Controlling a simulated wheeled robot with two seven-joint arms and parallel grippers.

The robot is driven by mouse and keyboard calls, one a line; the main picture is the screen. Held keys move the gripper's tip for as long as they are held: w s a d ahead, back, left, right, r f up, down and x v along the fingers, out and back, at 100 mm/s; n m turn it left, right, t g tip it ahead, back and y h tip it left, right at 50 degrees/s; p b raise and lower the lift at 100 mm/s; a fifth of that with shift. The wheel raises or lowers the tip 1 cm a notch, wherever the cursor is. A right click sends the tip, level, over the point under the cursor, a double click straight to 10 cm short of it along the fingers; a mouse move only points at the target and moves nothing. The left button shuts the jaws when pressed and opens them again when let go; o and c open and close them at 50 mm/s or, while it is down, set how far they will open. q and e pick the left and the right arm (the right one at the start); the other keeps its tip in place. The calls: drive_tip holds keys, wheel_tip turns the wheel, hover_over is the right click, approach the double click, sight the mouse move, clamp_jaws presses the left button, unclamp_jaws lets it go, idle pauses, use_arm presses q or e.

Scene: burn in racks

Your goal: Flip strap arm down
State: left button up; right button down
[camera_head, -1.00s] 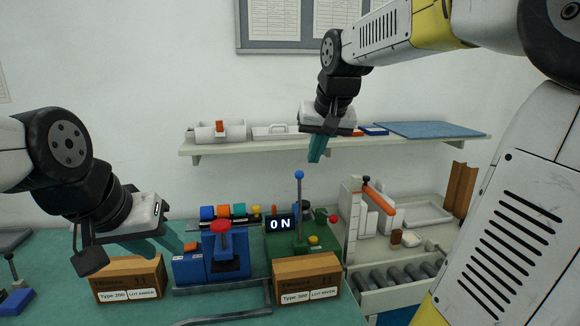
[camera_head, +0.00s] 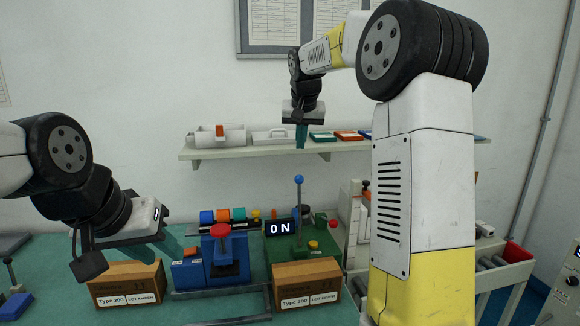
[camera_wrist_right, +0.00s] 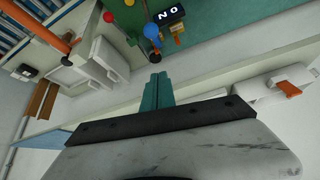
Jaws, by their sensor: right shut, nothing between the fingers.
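The white strapping unit (camera_head: 350,212) stands right of the green fixture and is mostly hidden behind my right arm in the head view. Its orange strap arm (camera_wrist_right: 50,36) shows raised at the upper left of the right wrist view, beside white blocks (camera_wrist_right: 98,62). My right gripper (camera_head: 301,142) is shut and empty, pointing down in front of the wall shelf, above the blue-knobbed lever; its teal fingers also show in the right wrist view (camera_wrist_right: 157,92). It touches nothing. My left gripper (camera_head: 170,246) hangs over the left cardboard box; its finger gap is unclear.
A green fixture (camera_head: 285,249) carries an upright lever with a blue ball (camera_head: 299,180), beside an "ON" display (camera_head: 280,228). A blue fixture with a red knob (camera_head: 221,231) and two cardboard boxes (camera_head: 307,280) stand on the bench. The shelf (camera_head: 250,150) holds trays. A red bin (camera_head: 508,270) is at right.

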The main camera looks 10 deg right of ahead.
drive_tip(key=a+x, duration=0.1)
drive_tip(key=x, duration=0.9)
drive_tip(key=s, duration=0.4)
drive_tip(key=shift+d+f, duration=0.2)
drive_tip(key=shift+f, duration=0.2)
